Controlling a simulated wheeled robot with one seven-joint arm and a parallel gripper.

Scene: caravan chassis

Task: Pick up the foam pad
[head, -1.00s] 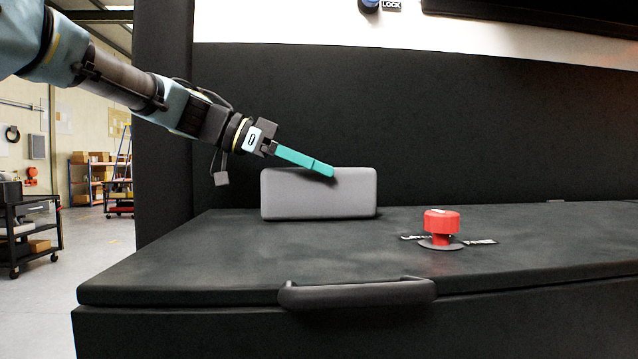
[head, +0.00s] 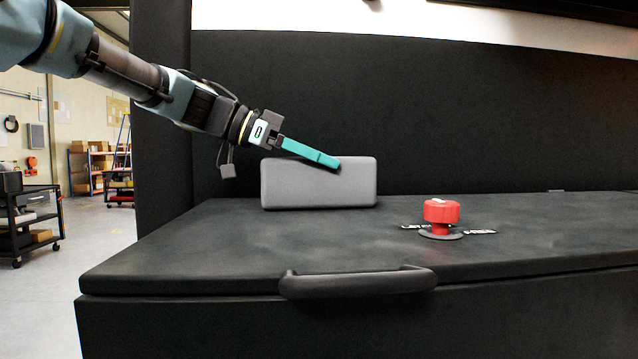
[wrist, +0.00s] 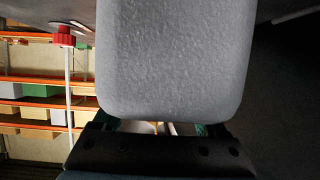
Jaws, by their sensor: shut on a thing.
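The foam pad (head: 318,186) is a grey block with rounded edges. In the head view it stands on the dark bench top near the back wall. My gripper (head: 337,164) has teal fingers and reaches down from the upper left to the pad's top edge. It is shut on the pad. In the wrist view the pad (wrist: 172,55) fills the middle, with bits of teal finger at its lower corners. The pad hides most of the fingers there. I cannot tell whether the pad's underside still touches the bench.
A red knob (head: 441,213) on a round base stands on the bench top (head: 230,250) to the right of the pad. A dark handle (head: 357,282) runs along the front edge. The bench top is clear between pad and handle. Shelves and a cart (head: 30,222) are at far left.

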